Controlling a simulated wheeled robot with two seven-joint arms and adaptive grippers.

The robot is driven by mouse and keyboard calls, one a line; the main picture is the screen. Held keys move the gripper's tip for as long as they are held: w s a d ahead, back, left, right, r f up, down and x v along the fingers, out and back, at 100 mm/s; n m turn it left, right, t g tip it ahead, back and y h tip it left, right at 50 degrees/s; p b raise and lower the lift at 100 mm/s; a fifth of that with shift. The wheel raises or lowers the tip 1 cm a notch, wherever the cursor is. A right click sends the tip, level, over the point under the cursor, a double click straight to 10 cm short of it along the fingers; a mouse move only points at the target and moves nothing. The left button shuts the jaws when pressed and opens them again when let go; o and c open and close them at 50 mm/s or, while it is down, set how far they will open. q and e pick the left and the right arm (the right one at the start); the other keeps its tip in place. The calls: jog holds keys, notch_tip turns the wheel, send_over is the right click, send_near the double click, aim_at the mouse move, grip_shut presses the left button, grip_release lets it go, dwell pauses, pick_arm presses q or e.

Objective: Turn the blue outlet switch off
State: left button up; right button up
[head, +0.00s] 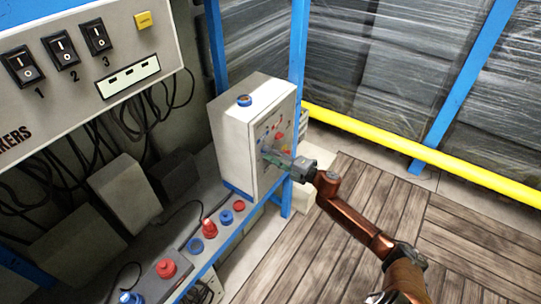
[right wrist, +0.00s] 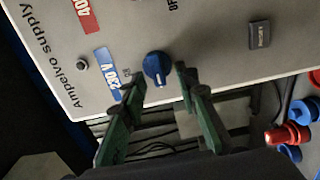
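The blue outlet switch (right wrist: 156,68) is a round knob with a pale pointer line, on the grey front panel of the "Ampelvo supply" box, beside a blue 230 V label (right wrist: 115,73). The box (head: 236,148) stands on a blue-edged shelf in the head view. My right gripper (right wrist: 160,82) is open, its two green fingers on either side of the knob's lower part in the right wrist view. I cannot tell whether they touch it. In the head view the right gripper (head: 272,157) is at the panel and hides part of it. My left gripper is not in view.
A red 400 V label (right wrist: 82,10) and a dark button (right wrist: 260,35) are on the same panel. Red and blue sockets (head: 209,228) line the shelf. A breaker panel (head: 85,60) hangs at the left. A yellow rail (head: 420,153) and blue posts stand behind; the wooden floor is clear.

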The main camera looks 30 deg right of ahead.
jog(key=v, duration=1.2)
jog(key=shift+d+f, duration=0.1)
